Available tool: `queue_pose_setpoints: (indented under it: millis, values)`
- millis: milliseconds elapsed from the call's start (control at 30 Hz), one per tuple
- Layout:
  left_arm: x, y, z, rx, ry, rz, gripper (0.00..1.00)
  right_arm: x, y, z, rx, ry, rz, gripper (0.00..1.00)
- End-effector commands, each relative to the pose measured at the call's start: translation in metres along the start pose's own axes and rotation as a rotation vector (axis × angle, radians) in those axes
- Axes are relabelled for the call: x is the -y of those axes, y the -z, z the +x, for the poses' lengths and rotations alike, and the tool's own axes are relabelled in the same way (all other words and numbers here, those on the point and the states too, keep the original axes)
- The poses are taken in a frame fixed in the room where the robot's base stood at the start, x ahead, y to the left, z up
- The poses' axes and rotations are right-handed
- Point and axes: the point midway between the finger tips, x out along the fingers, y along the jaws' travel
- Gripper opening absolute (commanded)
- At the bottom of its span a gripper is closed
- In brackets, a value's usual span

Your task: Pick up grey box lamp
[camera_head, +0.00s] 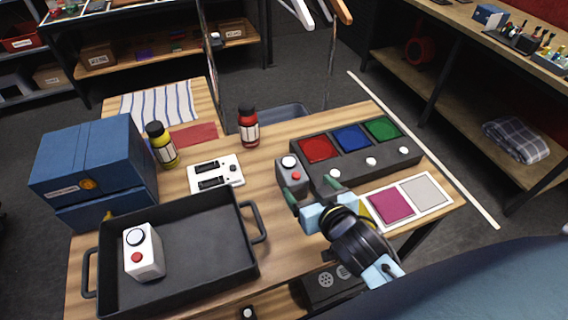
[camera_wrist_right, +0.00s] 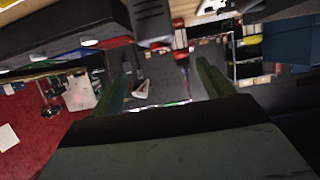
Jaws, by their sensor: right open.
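The grey box lamp (camera_head: 291,175) stands upright on the wooden table, just left of the dark button panel. It has a white dome on top and a red button on its front. My right gripper (camera_head: 313,193) is open, with its green fingertips apart, just to the near right of the lamp. One fingertip overlaps the lamp's lower part in the picture; I cannot tell whether they touch. In the right wrist view the open fingers (camera_wrist_right: 165,85) show with nothing clearly between them. My left gripper is not in view.
A white box lamp (camera_head: 151,260) stands in the black tray (camera_head: 205,235). The button panel (camera_head: 345,171) has red, blue and green squares. A white switch plate (camera_head: 216,172), red bottle (camera_head: 249,128), yellow bottle (camera_head: 162,146) and blue boxes (camera_head: 95,165) stand around. A card (camera_head: 411,214) lies at right.

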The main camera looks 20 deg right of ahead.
Motion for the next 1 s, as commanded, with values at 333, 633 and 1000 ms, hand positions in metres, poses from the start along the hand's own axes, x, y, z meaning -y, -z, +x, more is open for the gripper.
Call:
queue_pose_setpoints:
  millis: [333,633,1000]
  values:
    - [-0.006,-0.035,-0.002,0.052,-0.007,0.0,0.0,0.0,0.0,0.06,-0.001,0.0,-0.002,0.8]
    - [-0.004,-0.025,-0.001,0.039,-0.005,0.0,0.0,0.0,-0.001,0.083,-0.001,0.001,-0.001,0.8]
    - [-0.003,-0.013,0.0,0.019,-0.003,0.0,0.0,-0.002,-0.006,0.127,-0.001,0.001,-0.002,0.8]
